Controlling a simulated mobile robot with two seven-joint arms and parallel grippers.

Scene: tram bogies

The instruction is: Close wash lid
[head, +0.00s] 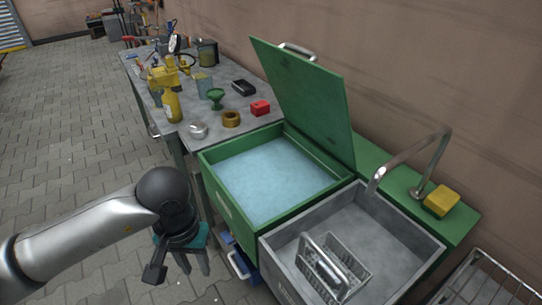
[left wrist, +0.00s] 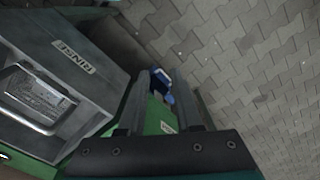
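The green wash lid (head: 300,105) stands open, tilted up at the back of the wash tank (head: 225,203). A metal handle (head: 298,50) sits at its top edge. The tank below is green-rimmed and holds pale blue liquid (head: 278,178). My left gripper (head: 195,264) hangs in front of the tank, low and left of it, well away from the lid. In the left wrist view its two grey fingers (left wrist: 168,105) are apart, with nothing held between them. The lid does not show in that view. My right gripper is not in view.
A grey rinse basin (head: 395,225) with a wire basket (head: 333,268) adjoins the tank; its RINSE label (left wrist: 73,57) shows in the left wrist view. A tap (head: 415,160) and yellow sponge (head: 441,201) stand behind. A cluttered workbench (head: 225,85) is left.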

